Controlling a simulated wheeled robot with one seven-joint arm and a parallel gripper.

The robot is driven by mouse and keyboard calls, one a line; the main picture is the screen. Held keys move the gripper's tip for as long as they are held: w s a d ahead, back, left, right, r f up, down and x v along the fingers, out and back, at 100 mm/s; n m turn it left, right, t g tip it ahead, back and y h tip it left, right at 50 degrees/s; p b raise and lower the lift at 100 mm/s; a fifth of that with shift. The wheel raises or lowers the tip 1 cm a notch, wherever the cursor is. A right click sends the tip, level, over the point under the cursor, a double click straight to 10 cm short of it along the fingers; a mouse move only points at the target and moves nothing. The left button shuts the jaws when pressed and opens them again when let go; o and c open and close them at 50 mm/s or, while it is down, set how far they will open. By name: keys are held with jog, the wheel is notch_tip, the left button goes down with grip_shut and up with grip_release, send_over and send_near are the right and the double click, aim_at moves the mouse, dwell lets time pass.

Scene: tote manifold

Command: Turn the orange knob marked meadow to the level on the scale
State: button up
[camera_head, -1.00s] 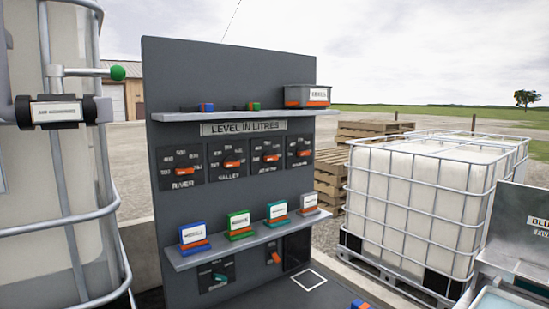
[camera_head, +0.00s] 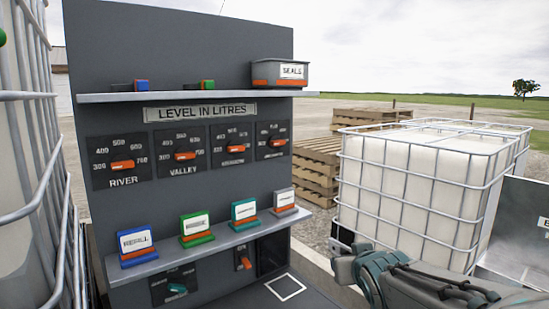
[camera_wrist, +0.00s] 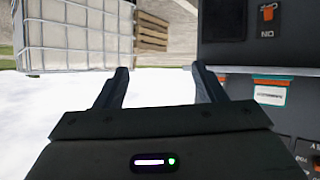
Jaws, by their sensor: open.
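Four orange dial knobs sit in a row on the dark panel (camera_head: 190,60) under the "LEVEL IN LITRES" sign (camera_head: 200,111). The first is the River knob (camera_head: 122,165), then the Valley knob (camera_head: 185,156). The labels under the third knob (camera_head: 236,149) and the fourth knob (camera_head: 278,142) are too small to read surely, so I cannot tell which is meadow. Each dial has a numbered scale. My gripper (camera_wrist: 162,72) is open and empty in the wrist view, beside the panel and touching nothing. Part of a dial shows at that view's lower right edge.
A shelf (camera_head: 210,240) below the dials holds several coloured cards, including a teal card (camera_head: 244,211). An orange switch (camera_head: 243,258) sits below it. An upper shelf (camera_head: 190,96) carries a grey bin (camera_head: 280,74). A caged white tank (camera_head: 420,190) stands to the right.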

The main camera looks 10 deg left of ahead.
jog(key=w+a+r+n+t+y+b, duration=0.1)
jog(key=w+a+r+n+t+y, duration=0.1)
jog(key=w+a+r+y, duration=0.3)
jog(key=w+a+r+n+t+y, duration=0.1)
jog(key=a+r+y, duration=0.15)
jog(key=a, duration=0.45)
jog(key=n+y, duration=0.4)
jog(key=y, duration=0.3)
send_near(238, 149)
jog(key=shift+g, duration=0.4)
jog(key=p+x, duration=0.1)
jog(key=x, duration=0.3)
jog(key=p+x, duration=0.2)
jog(key=x, duration=0.2)
jog(key=shift+w+r, duration=0.25)
jog(key=shift+r, duration=0.05)
jog(key=shift+m, duration=0.3)
jog(key=c, duration=1)
